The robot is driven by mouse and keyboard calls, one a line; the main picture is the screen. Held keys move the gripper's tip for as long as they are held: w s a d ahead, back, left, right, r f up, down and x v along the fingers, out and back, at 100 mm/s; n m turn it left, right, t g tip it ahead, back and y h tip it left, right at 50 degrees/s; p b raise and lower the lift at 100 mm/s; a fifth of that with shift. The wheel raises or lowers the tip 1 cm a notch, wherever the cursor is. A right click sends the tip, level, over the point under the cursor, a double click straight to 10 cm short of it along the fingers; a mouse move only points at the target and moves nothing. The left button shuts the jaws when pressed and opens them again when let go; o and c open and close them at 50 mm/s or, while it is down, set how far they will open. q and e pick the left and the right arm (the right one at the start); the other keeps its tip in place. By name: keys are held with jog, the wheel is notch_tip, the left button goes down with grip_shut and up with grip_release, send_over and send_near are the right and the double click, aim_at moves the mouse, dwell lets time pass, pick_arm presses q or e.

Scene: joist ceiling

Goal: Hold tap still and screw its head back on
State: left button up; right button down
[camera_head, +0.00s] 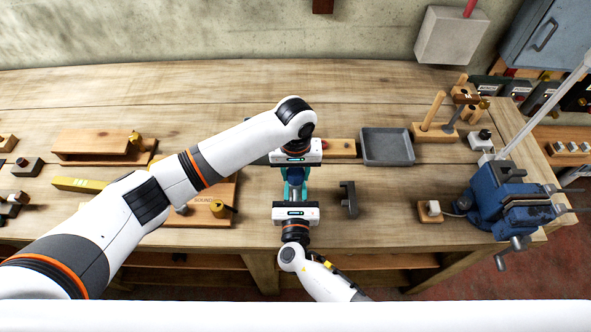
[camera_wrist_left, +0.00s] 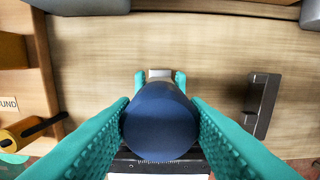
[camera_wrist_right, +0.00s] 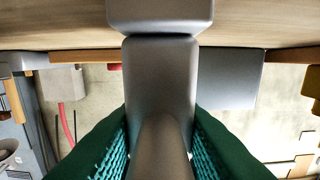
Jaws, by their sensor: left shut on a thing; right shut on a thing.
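The blue tap head (camera_wrist_left: 160,122) is a rounded cylinder between the teal fingers of my left gripper (camera_head: 295,172), which is shut on it from above. The grey metal tap (camera_wrist_right: 160,80) fills the middle of the right wrist view, with a wider block at the picture's top. My right gripper (camera_wrist_right: 160,145) is shut on the tap from the bench's front side. In the left wrist view the head is directly above the right gripper and covers most of the tap. Whether the head touches or sits on the tap is hidden.
A dark bracket-like block (camera_head: 348,199) stands just right of the grippers. A grey tray (camera_head: 386,146) lies farther back. A blue vise (camera_head: 505,200) is at the right end, and a wooden board (camera_head: 195,190) with a brass piece lies left.

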pick_arm(q)
jog(key=shift+s+f+m, duration=0.15)
jog(key=shift+f+m, duration=0.05)
jog(key=shift+m, duration=1.2)
jog(key=shift+m, duration=1.6)
jog(key=shift+r, duration=0.1)
jog(key=shift+m, duration=1.6)
jog(key=shift+w, duration=0.2)
jog(key=shift+m, duration=1.6)
